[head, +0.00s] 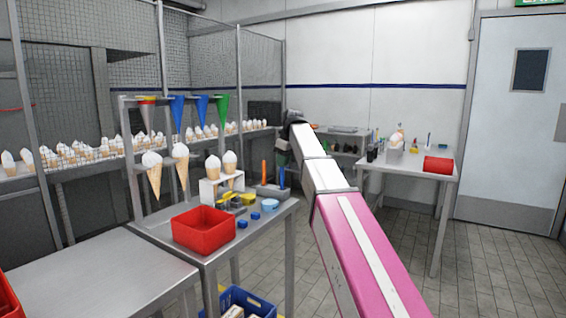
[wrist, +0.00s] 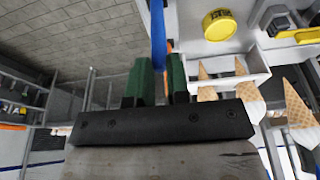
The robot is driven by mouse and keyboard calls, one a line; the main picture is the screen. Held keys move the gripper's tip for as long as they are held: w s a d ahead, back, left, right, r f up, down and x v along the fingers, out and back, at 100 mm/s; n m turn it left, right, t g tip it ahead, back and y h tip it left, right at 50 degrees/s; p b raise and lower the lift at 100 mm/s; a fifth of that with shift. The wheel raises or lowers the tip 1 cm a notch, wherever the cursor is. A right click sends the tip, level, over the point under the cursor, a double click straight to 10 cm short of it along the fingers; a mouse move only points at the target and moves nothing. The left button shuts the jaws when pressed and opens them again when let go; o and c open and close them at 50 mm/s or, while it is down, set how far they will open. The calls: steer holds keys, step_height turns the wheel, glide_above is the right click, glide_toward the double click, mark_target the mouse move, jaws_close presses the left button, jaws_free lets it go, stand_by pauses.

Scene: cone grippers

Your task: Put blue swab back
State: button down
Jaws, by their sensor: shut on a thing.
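The blue swab (wrist: 158,40) is a thin blue stick, seen in the wrist view between the two green fingers of my gripper (wrist: 159,75). My gripper is shut on it, and the upper part of the picture cuts off its far end. In the head view the blue swab (head: 281,178) hangs or stands upright below my dark wrist, at the right end of a grey holder (head: 272,192). I cannot tell whether its lower end is inside the holder. An orange stick (head: 264,172) stands upright at the holder's left.
A white cone stand (head: 208,192), a red bin (head: 204,230), a light-blue cup (head: 270,204) and small blue blocks (head: 243,224) share the steel table. Cones hang in the rack behind.

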steer(key=c, duration=1.1)
jaws_free()
steer(key=v, duration=1.2)
steer(key=shift+w, duration=0.1)
